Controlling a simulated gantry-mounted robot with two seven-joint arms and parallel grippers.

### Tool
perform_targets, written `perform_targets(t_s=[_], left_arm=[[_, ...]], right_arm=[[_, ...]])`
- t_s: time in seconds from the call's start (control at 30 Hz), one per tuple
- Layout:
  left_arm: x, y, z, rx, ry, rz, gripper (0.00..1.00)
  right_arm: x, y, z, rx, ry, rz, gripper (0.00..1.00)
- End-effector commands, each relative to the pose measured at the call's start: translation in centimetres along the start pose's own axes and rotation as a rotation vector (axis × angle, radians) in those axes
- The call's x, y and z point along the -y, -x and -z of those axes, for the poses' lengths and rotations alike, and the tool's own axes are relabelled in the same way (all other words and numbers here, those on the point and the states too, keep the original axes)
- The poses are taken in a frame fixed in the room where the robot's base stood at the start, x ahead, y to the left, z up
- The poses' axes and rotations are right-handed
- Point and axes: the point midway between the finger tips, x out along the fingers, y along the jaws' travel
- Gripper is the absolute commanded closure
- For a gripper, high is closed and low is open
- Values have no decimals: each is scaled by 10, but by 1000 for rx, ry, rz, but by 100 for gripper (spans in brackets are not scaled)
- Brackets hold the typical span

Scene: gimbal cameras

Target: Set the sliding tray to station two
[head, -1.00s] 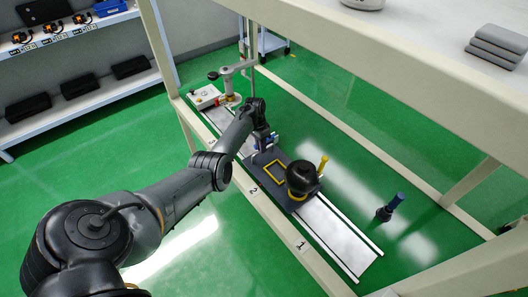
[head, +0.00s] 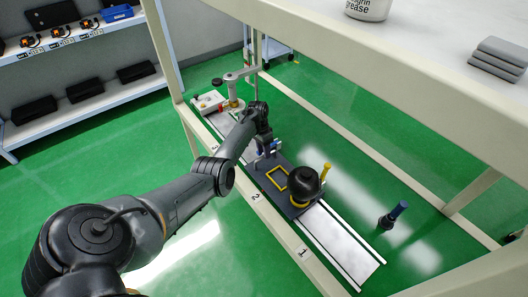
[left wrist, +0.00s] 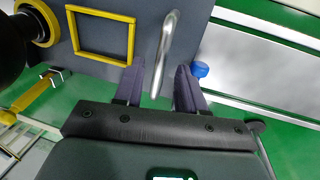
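The sliding tray (head: 268,184) is a dark grey plate on a pale rail (head: 342,248). It carries a yellow square outline, a black domed part (head: 304,180) in a yellow ring, and a silver bar handle (left wrist: 167,40). It lies beside the mark "2" (head: 255,197) on the frame beam; exact alignment cannot be told. My left gripper (left wrist: 160,68) is at the tray's far end. In the left wrist view its fingers stand either side of the handle, with gaps showing, so it is open around it. My right gripper is out of view.
The mark "1" (head: 303,252) is nearer along the beam. A device with a grey arm (head: 234,90) stands at the rail's far end. Frame beams surround the rail.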

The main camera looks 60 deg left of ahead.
Motion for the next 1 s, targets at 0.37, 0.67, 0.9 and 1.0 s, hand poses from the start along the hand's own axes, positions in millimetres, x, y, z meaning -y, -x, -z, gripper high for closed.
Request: perform_targets(t_s=[0.37, 0.67, 0.9, 1.0], left_arm=[[0, 65, 0, -3, -1, 2, 60], [0, 94, 0, -2, 0, 1, 60], [0, 96, 0, 0, 0, 0, 60], [0, 96, 0, 0, 0, 1, 60]], right_arm=[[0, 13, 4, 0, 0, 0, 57], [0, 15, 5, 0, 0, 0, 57], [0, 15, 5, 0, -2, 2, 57], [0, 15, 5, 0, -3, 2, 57]])
